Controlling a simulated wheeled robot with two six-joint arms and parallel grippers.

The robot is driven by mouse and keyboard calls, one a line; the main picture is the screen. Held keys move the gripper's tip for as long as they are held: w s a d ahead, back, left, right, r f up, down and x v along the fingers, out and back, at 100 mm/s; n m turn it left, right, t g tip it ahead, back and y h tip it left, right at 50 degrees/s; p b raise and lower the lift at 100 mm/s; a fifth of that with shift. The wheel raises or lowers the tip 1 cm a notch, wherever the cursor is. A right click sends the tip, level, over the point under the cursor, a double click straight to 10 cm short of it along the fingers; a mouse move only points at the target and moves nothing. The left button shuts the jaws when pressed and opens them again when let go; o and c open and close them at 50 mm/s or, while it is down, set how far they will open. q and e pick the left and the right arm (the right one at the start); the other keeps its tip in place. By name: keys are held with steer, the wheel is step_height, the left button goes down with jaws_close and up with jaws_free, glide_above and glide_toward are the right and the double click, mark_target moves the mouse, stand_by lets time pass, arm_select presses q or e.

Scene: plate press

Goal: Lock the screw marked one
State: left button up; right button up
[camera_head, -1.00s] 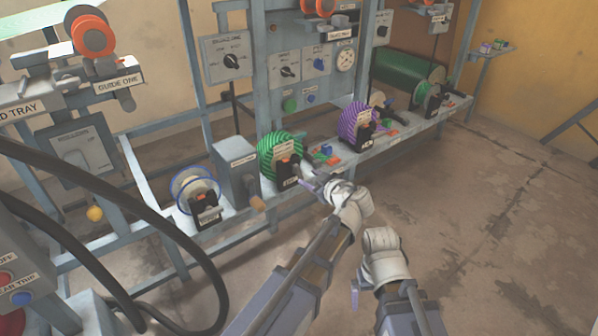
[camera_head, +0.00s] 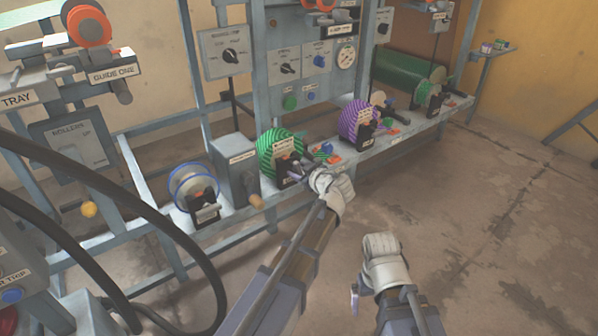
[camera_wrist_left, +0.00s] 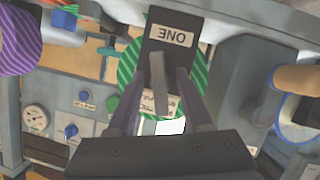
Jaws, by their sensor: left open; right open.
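The black block labelled ONE (camera_wrist_left: 172,35) shows upside down in the left wrist view, with a grey screw lever (camera_wrist_left: 158,85) sticking out of it. In the head view the block (camera_head: 287,168) stands in front of the green striped roll (camera_head: 270,145). My left gripper (camera_wrist_left: 161,76) is open, with one finger on each side of the lever; I cannot tell whether either finger touches it. It also shows in the head view (camera_head: 306,171), partly covering the lever. My right gripper (camera_head: 355,292) is open and empty, low over the floor.
A purple striped roll (camera_head: 352,120) stands along the shelf to the right. A grey box with a wooden handle (camera_head: 236,172) and a blue-rimmed reel (camera_head: 190,185) stand to the left. Black hoses (camera_head: 150,215) cross the lower left. The floor at right is clear.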

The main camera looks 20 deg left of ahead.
arm_select(q)
jaws_close()
stand_by(0.7)
steer(key=shift+w+d+m+g+y, duration=0.1)
steer(key=shift+m+g+y, duration=0.2)
steer(key=shift+m+g, duration=0.55)
steer(key=shift+m+g+y, duration=0.45)
steer(key=shift+m+y, duration=0.15)
steer(key=shift+m, duration=0.75)
jaws_free()
